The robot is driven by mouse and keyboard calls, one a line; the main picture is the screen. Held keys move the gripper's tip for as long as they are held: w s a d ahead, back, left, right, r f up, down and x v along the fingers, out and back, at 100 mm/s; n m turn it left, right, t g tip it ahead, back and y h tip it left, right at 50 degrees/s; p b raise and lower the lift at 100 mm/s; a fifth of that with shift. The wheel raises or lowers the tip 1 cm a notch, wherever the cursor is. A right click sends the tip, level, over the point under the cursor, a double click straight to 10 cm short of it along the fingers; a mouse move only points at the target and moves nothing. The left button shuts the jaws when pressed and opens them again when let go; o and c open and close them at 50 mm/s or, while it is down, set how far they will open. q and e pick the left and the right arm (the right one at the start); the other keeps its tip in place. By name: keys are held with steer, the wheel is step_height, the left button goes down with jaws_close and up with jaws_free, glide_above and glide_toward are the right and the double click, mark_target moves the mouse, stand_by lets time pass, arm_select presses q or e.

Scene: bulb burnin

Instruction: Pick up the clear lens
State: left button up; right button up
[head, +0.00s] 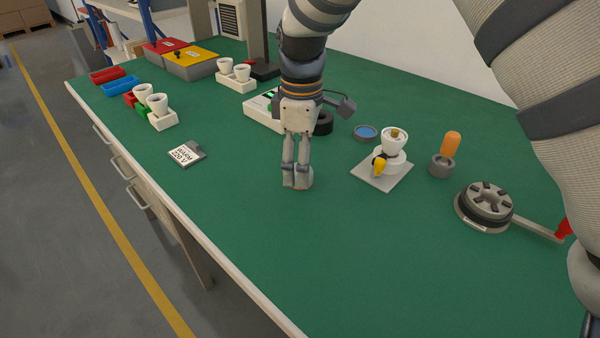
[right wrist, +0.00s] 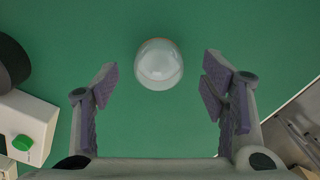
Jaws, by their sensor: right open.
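The clear lens (right wrist: 159,64) is a rounded, glassy, whitish dome on the green tabletop in the right wrist view. It lies ahead, roughly centred between the two spread fingers, and neither finger touches it. I cannot make it out in the head view, where my right gripper seems to cover it. My right gripper (head: 297,182) points down over the middle of the bench, open, with nothing held. My left gripper is not in view.
A white tester with a green button (right wrist: 22,143) is left of the gripper in the wrist view. A grey plate with a white socket (head: 393,142), a grey cup with an orange piece (head: 442,165) and a round slotted fixture (head: 487,202) stand to the right. The front bench area is clear.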

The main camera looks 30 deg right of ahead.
step_height(320, 180, down, 2)
steer(key=shift+f, duration=0.25)
steer(key=c, duration=0.8)
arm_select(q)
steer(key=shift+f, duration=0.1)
arm_select(e)
steer(key=shift+c, duration=0.2)
steer(key=shift+w+r, duration=0.1)
steer(key=shift+r, duration=0.1)
steer(key=r, duration=0.4)
steer(key=shift+s+a+r, duration=0.15)
steer(key=shift+s+a, duration=0.05)
steer(key=shift+a, duration=0.15)
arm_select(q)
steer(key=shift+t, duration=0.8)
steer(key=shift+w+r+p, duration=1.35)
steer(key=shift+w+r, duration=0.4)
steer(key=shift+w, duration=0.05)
arm_select(e)
steer(key=s+a+r, duration=0.3)
steer(key=a+r, duration=0.2)
steer(key=r, duration=0.1)
steer(key=s+a+r, duration=0.3)
steer(key=a+r, duration=0.3)
steer(key=r, duration=0.1)
steer(key=shift+s+a, duration=0.15)
steer(key=shift+s, duration=0.2)
